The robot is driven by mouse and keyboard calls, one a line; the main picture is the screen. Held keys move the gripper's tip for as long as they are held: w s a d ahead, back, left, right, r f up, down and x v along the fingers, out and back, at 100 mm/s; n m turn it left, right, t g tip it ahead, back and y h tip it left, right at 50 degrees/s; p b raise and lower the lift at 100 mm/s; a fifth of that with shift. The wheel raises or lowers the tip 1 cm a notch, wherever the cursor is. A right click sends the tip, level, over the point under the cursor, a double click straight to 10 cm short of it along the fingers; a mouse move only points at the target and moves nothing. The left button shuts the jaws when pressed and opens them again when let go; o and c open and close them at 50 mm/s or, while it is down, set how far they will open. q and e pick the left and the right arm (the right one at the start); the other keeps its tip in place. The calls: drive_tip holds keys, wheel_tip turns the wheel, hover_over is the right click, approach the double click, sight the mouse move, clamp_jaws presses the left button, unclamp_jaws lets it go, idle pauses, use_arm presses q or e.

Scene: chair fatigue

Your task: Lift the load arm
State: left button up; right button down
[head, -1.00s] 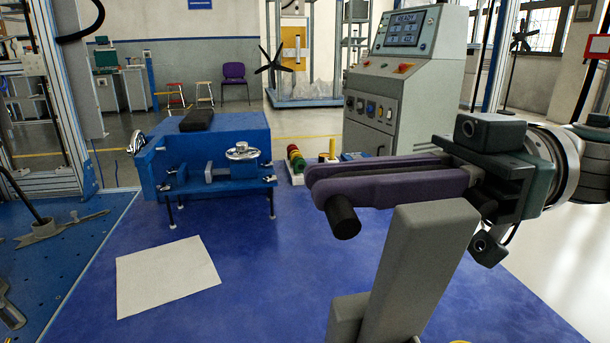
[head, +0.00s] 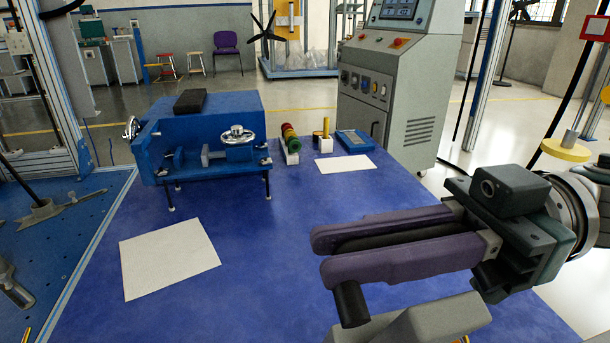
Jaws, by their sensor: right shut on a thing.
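My right gripper (head: 325,255) reaches in from the right, over the blue table. Its two long purple fingers are nearly parallel, with a dark strip between them. They are shut on a black cylindrical handle (head: 351,304), whose end sticks out below the lower finger near the tips. A light grey bar (head: 440,317), apparently the load arm, lies just under the fingers at the bottom edge. Most of the bar is cut off by the frame, and its join to the handle is hidden. My left gripper is not in view.
The blue table (head: 265,270) carries a blue vise-like fixture (head: 210,125), a white sheet (head: 170,258), another sheet (head: 345,163), a stack light (head: 290,140) and a blue tablet-like box (head: 353,140). A grey control cabinet (head: 400,85) stands behind. The middle of the table is clear.

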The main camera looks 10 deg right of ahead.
drive_tip(key=c, duration=0.8)
unclamp_jaws()
drive_tip(key=d+b, duration=0.1)
drive_tip(key=d, duration=0.9)
drive_tip(key=shift+w, duration=0.15)
drive_tip(key=d+b, duration=1.1)
drive_tip(key=shift+d, duration=0.2)
